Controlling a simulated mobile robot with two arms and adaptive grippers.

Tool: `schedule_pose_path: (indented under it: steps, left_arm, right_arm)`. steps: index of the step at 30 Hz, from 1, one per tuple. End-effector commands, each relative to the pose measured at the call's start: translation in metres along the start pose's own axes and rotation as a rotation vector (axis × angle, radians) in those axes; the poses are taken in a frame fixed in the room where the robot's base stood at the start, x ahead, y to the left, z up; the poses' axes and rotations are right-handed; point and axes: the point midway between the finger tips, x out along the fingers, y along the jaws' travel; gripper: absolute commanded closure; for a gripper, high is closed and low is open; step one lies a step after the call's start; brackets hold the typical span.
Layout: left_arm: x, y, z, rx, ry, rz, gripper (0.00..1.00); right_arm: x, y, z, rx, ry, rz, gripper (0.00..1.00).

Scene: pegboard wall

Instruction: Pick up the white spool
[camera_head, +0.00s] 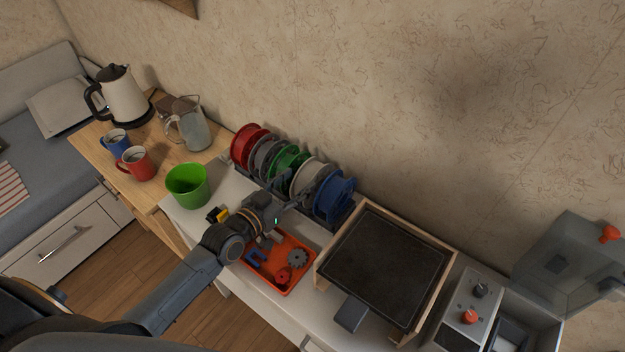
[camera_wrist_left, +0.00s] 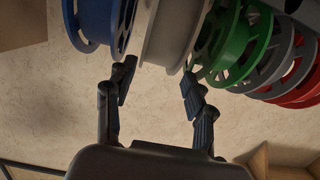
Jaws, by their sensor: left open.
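The white spool (camera_head: 309,177) stands upright in a row of spools, between the green spool (camera_head: 287,162) and the blue spool (camera_head: 334,195). It also shows at the top middle of the left wrist view (camera_wrist_left: 172,32). My left gripper (camera_head: 290,203) is at the front of the row, close to the white spool. In the left wrist view its two fingers (camera_wrist_left: 158,90) are apart and empty, with the white spool's edge just beyond and between the fingertips. Whether a finger touches a spool I cannot tell. My right gripper is in neither view.
Grey and red spools (camera_head: 248,144) fill the row's left end. An orange tray (camera_head: 296,281) with small parts lies below my left gripper. A green bucket (camera_head: 188,186) stands at left. A framed dark plate (camera_head: 382,262) stands at right. Behind is the wall.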

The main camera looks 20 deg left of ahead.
Motion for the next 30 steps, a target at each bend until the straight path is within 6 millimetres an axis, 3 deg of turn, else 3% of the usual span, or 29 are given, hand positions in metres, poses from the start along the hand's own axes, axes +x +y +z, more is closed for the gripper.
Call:
schedule_pose_path:
  steps: [8, 16, 26, 30]
  left_arm:
    - [0.021, 0.001, -0.003, -0.001, 0.000, 0.000, 0.46]
    - [0.058, 0.003, -0.004, 0.000, 0.001, 0.000, 0.46]
    - [0.065, 0.004, -0.002, 0.001, -0.001, 0.001, 0.46]
    - [0.065, 0.004, -0.002, 0.000, 0.000, 0.001, 0.73]
  right_arm:
    - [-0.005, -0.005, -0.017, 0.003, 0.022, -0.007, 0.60]
    - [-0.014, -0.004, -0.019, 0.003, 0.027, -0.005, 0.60]
    - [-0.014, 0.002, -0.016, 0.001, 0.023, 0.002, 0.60]
    - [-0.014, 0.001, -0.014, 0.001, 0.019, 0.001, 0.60]
